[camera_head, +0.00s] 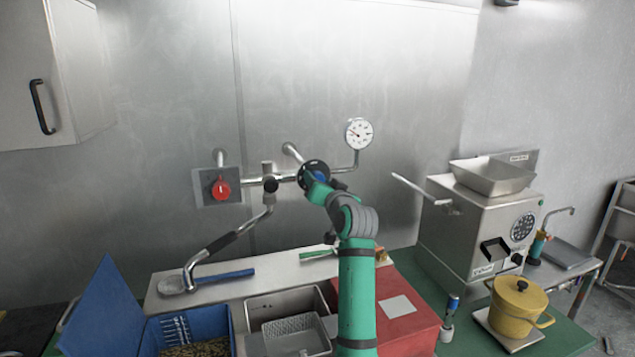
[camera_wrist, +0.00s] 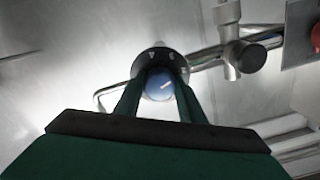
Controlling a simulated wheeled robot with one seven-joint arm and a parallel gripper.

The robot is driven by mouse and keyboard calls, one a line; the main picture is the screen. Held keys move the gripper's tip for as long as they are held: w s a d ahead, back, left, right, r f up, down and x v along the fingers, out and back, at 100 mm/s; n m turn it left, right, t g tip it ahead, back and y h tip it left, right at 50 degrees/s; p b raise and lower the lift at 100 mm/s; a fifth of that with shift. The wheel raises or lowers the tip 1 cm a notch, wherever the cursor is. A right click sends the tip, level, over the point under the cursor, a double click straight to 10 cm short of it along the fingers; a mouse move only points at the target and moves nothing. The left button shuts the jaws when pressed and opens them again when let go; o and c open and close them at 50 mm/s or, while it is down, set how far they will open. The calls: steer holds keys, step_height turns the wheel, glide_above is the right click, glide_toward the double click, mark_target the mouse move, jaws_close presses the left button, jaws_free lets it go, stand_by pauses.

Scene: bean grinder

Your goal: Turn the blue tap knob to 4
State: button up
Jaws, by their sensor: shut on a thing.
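The blue tap knob (camera_wrist: 158,86) sits in front of a dark round dial plate (camera_wrist: 150,58) with pale marks, on the wall pipe. A white pointer line shows on the knob's face. My gripper (camera_wrist: 158,92) has one finger on each side of the knob and is shut on it. In the head view the dial (camera_head: 313,172) is partly hidden behind my gripper (camera_head: 318,182), with only a bit of blue showing. Most dial marks are too small or covered to read for sure.
A red knob (camera_head: 221,189) on a grey plate is left of the dial. A pressure gauge (camera_head: 359,133) is up and right. A swivel spout (camera_head: 222,243) hangs below the pipe. A grinder (camera_head: 478,230) stands at right, beside a yellow pot (camera_head: 517,305).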

steer(key=n, duration=0.3)
steer(key=shift+n, duration=0.4)
steer(key=n, duration=0.3)
steer(key=shift+w+n, duration=0.1)
steer(key=shift+n, duration=0.2)
steer(key=shift+d+n, duration=0.3)
steer(key=shift+n, duration=0.9)
steer(key=shift+a+n, duration=0.1)
steer(key=shift+n, duration=0.7)
steer(key=shift+a+n, duration=0.15)
steer(key=shift+n, duration=0.35)
steer(key=shift+f, duration=0.1)
steer(key=o, duration=1)
steer(key=shift+o, duration=0.2)
